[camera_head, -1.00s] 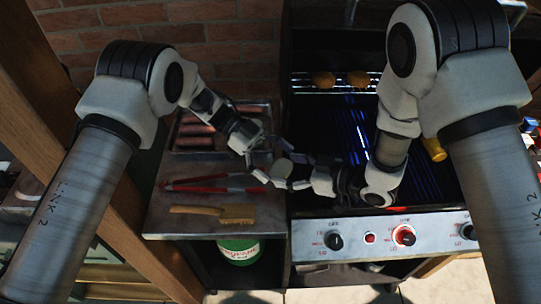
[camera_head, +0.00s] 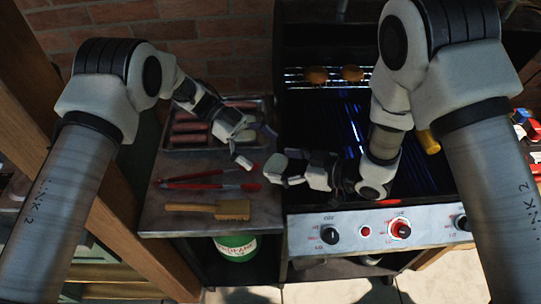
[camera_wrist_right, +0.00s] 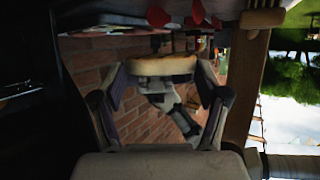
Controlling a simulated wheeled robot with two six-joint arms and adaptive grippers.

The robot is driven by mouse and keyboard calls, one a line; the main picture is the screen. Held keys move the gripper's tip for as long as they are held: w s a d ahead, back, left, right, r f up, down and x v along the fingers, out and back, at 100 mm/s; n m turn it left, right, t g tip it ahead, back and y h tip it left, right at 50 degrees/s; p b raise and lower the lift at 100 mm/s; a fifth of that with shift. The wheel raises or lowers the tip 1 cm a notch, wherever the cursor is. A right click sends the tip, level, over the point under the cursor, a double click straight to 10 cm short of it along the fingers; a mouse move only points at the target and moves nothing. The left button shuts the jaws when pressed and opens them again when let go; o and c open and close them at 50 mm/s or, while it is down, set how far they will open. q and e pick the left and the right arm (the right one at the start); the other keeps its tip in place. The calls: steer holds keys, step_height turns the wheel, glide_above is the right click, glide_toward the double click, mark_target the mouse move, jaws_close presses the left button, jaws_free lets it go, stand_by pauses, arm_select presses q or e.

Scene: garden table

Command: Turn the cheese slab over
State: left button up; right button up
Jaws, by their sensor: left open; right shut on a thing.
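The cheese slab (camera_wrist_right: 163,65) is a pale cream piece with a thin edge in the right wrist view, clamped between the two fingers of my right gripper (camera_wrist_right: 163,78). In the head view the slab (camera_head: 274,166) is small and pale at the tips of my right gripper (camera_head: 282,172), held in the air near the gap between side shelf and grill. My left gripper (camera_head: 254,146) is open, up and left of the slab, and looks apart from it. Its arm also shows beyond the slab in the right wrist view.
A metal tray (camera_head: 172,147) of sausages lies on the side shelf (camera_head: 160,221), with red tongs (camera_head: 205,183) and a brush (camera_head: 225,209) in front. The grill (camera_head: 440,178) is right, with two round buns (camera_head: 317,75) on its upper rack and a yellow item (camera_head: 428,142).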

mark_target(282, 172)
steer(key=shift+s+d+n+g+y, duration=0.15)
steer(key=shift+d+n+g+y, duration=0.25)
steer(key=shift+d+n+g, duration=0.4)
steer(key=shift+s+d+n+g, duration=0.15)
steer(key=shift+d+n+g, duration=0.4)
steer(key=shift+n+g, duration=0.45)
arm_select(q)
steer(key=v, duration=0.9)
arm_select(e)
steer(key=shift+s+d+n+g+y, duration=0.3)
steer(key=shift+n+g, duration=0.2)
steer(key=shift+g, duration=0.3)
